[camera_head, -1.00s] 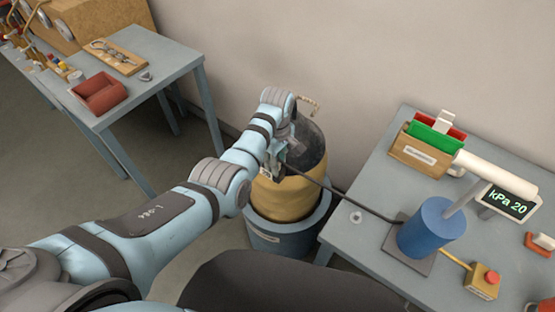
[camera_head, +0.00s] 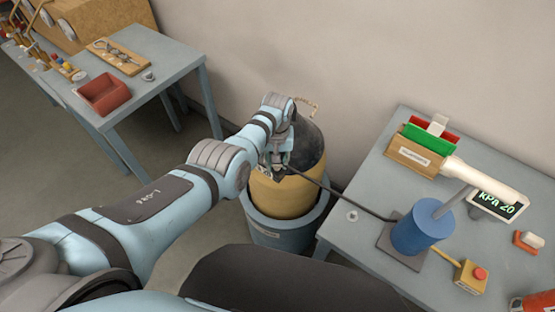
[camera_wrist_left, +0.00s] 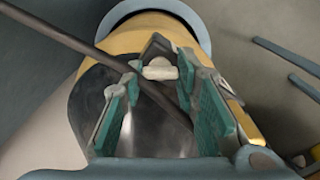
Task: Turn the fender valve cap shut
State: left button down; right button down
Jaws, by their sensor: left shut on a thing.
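The yellow fender (camera_head: 284,194) with a dark top (camera_head: 311,142) stands in a blue-grey tub (camera_head: 278,234). My left gripper (camera_head: 274,170) is over the fender's top, at its near left side. In the left wrist view, my left gripper (camera_wrist_left: 162,75) has its green-padded fingers on both sides of a small pale cap (camera_wrist_left: 160,69), taken to be the valve cap, and is shut on it. The black hose (camera_head: 350,202) also crosses the wrist view (camera_wrist_left: 88,52), passing close to the fingers. The cap is hidden in the head view. My right gripper is not in view.
The right table holds a blue pump cylinder (camera_head: 418,232), a gauge reading kPa 20 (camera_head: 497,205), a box with a red button (camera_head: 471,277) and a wooden card box (camera_head: 419,160). The left table has a red bin (camera_head: 104,97). A wall (camera_head: 300,50) stands behind the fender.

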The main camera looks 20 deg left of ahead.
pick_arm(q)
jog(key=m, duration=0.6)
jog(key=shift+m, duration=0.4)
dwell(0.3)
jog(key=c, duration=1.5)
grip_release()
notch_tip(320, 180, up, 12)
jog(key=shift+r, duration=0.1)
